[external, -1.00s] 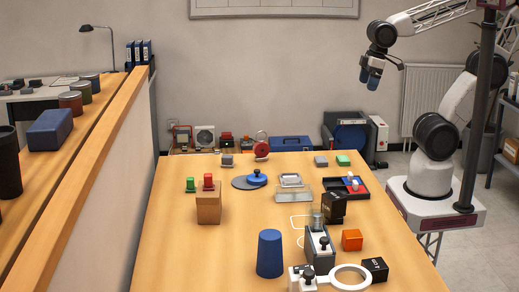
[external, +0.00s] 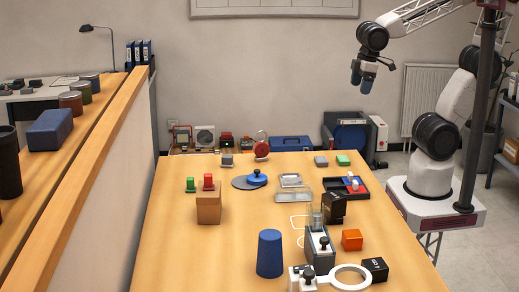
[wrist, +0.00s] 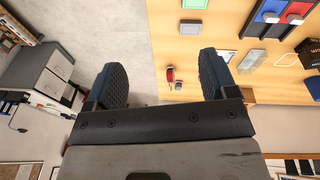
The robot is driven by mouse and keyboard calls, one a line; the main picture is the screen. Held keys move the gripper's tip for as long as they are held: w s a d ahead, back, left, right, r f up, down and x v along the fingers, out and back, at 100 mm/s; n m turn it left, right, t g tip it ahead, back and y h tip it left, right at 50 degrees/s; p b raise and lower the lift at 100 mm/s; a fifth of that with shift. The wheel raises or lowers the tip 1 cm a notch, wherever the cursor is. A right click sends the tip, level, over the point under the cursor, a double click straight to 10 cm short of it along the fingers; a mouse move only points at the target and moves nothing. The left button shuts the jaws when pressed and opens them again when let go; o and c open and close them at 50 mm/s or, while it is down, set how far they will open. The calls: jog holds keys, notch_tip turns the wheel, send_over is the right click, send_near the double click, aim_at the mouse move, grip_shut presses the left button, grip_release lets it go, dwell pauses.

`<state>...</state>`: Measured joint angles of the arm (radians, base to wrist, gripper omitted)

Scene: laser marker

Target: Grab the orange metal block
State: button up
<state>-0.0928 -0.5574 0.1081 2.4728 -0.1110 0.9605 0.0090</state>
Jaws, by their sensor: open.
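The orange metal block (external: 352,240) lies on the right front part of the wooden table, between two black blocks and right of the grey laser unit (external: 320,243). My gripper (external: 362,82) is high up beyond the table's back right corner, far from the block. In the wrist view its two dark fingers (wrist: 165,85) stand wide apart with nothing between them. The orange block does not show in the wrist view.
Black blocks (external: 333,208) (external: 375,269) flank the orange block closely. A white ring (external: 351,277) lies in front, and a blue cup (external: 270,254) stands left. A black tray (external: 359,192) lies behind.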

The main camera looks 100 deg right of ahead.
aim_at(342, 194)
jog(key=w+a+f+n+h, duration=0.45)
jog(key=w+a+n, duration=0.25)
jog(key=w+a, duration=0.5)
jog(key=a+f+n+t, duration=0.2)
jog(key=a+f+n, duration=0.2)
jog(key=a, duration=0.7)
jog(key=w+a+f+n+t, duration=0.1)
jog(key=a+f+n+t, duration=0.2)
jog(key=a+n, duration=0.4)
jog(key=w+a+f+n+t, duration=0.1)
jog(key=a+f+n, duration=0.4)
jog(key=a, duration=1)
jog(key=shift+w+a+f+t, duration=0.25)
jog(key=shift+a+f+t, duration=0.15)
jog(key=shift+t, duration=0.5)
jog(key=s+a+f+n+t+y, duration=0.1)
jog(key=s+a+n, duration=0.1)
jog(key=a+n, duration=0.1)
jog(key=s+a+f+n+t+y, duration=0.1)
jog(key=s+a+n+y, duration=0.1)
jog(key=a+n, duration=0.2)
jog(key=s+a+f+n+t+y, duration=0.1)
jog(key=a+f+n+y, duration=0.1)
jog(key=a+n, duration=0.2)
jog(key=shift+s+a+f+t, duration=0.1)
jog(key=shift+s+a+t, duration=0.1)
jog(key=shift+a, duration=0.45)
jog(key=shift+s+a+t, duration=0.2)
jog(key=shift+a, duration=0.45)
jog(key=shift+x, duration=1.3)
